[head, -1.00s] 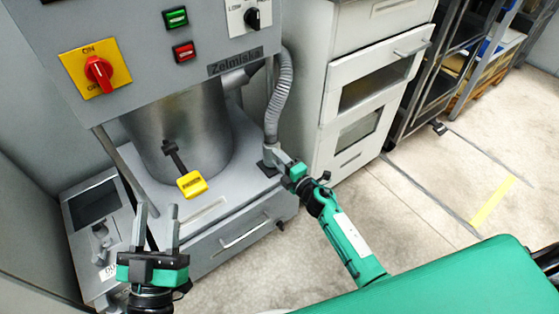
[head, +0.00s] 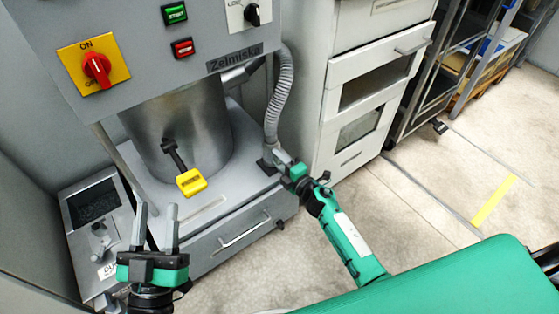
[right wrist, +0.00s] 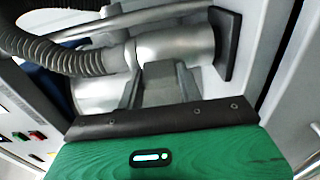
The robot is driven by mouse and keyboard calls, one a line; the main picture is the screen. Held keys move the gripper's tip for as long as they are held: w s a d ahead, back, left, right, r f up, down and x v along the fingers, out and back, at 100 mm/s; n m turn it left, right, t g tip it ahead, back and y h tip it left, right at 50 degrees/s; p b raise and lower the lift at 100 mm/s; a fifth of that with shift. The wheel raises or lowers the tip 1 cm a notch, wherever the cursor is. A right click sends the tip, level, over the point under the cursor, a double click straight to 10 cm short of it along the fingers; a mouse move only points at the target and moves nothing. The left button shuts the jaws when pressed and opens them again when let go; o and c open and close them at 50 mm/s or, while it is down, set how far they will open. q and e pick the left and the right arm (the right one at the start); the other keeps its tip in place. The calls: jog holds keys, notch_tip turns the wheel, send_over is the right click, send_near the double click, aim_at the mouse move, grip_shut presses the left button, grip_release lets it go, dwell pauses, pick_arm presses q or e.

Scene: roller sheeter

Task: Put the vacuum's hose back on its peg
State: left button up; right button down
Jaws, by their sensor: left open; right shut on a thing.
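The vacuum's grey ribbed hose (head: 281,95) hangs down the right side of the machine from a stub pipe near the name plate. My right gripper (head: 281,160) is shut on the hose's end there. In the right wrist view, the fingers (right wrist: 165,82) close on a smooth silver nozzle (right wrist: 178,46) with a black flat end, and the ribbed hose (right wrist: 60,58) runs off to the left. My left gripper (head: 154,228) is open and empty in front of the machine's base. I cannot pick out the peg.
The grey machine has a red knob (head: 97,68), buttons and a yellow-handled lever (head: 191,182). A white drawer cabinet (head: 365,90) stands close to the right of the hose.

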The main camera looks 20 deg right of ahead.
jog(key=shift+f+b, duration=0.35)
jog(key=shift+f, duration=0.05)
dwell(0.4)
jog(key=c, duration=0.9)
grip_release()
jog(key=shift+o, duration=0.3)
jog(key=shift+f, duration=0.1)
jog(key=p+v, duration=0.2)
jog(key=v, duration=1.1)
jog(key=shift+s+d, duration=0.2)
jog(key=shift+s, duration=0.15)
